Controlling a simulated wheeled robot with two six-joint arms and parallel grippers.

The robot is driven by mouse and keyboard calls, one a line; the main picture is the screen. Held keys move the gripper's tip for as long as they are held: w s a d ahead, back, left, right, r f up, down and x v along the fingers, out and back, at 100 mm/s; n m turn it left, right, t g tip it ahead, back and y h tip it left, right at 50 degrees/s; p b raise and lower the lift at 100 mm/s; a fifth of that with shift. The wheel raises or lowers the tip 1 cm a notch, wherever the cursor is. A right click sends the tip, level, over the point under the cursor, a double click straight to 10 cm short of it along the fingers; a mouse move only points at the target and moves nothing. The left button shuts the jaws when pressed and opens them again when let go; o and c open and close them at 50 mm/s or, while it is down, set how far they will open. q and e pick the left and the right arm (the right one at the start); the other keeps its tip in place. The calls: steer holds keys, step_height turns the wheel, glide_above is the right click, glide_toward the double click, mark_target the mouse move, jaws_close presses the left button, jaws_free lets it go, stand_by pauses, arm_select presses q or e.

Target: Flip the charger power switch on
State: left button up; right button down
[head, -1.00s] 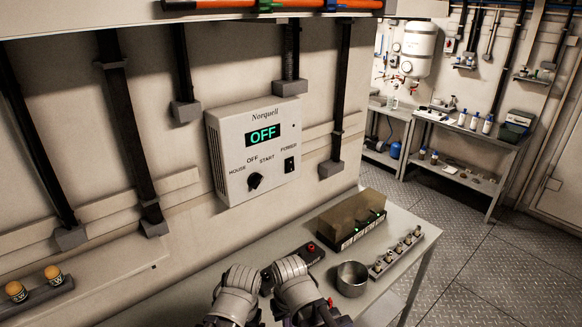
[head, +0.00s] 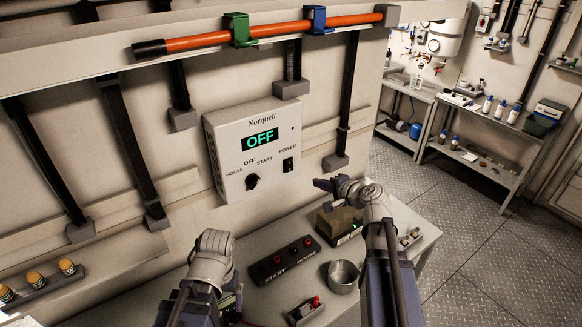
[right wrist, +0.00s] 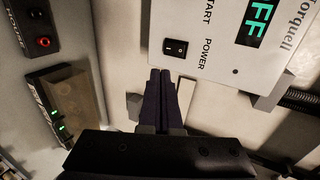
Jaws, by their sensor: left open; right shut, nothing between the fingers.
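The white Norquell charger box (head: 228,139) hangs on the wall and its display (head: 262,140) reads OFF in green. Its black power switch (head: 288,165) is a small rocker at the lower right of the face, under the word POWER. It also shows in the right wrist view (right wrist: 175,48). A black knob (head: 252,181) sits at the lower left. My right gripper (head: 322,184) is shut and empty, below and right of the switch, apart from it. Its closed fingers (right wrist: 160,75) point toward the box in the right wrist view. My left gripper (head: 238,300) is low over the bench, partly hidden by its wrist.
The bench (head: 215,318) under the box carries a black START/HOUSE button strip (head: 283,262), a metal cup (head: 342,276), a small red-switched block (head: 306,310) and a brown-topped unit (head: 340,222). An orange bar (head: 270,36) in green and blue clips runs above the box.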

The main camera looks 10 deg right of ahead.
steer(key=shift+w, duration=0.15)
steer(key=b, duration=0.5)
glide_toward(290, 171)
step_height(290, 171, down, 3)
steer(key=w, duration=0.2)
steer(key=shift+w+a+r, duration=0.1)
steer(key=shift+w+a, duration=0.4)
steer(key=shift+w, duration=0.4)
steer(key=shift+w+a+r, duration=0.1)
steer(key=shift+w+a, duration=0.4)
steer(key=shift+w, duration=0.4)
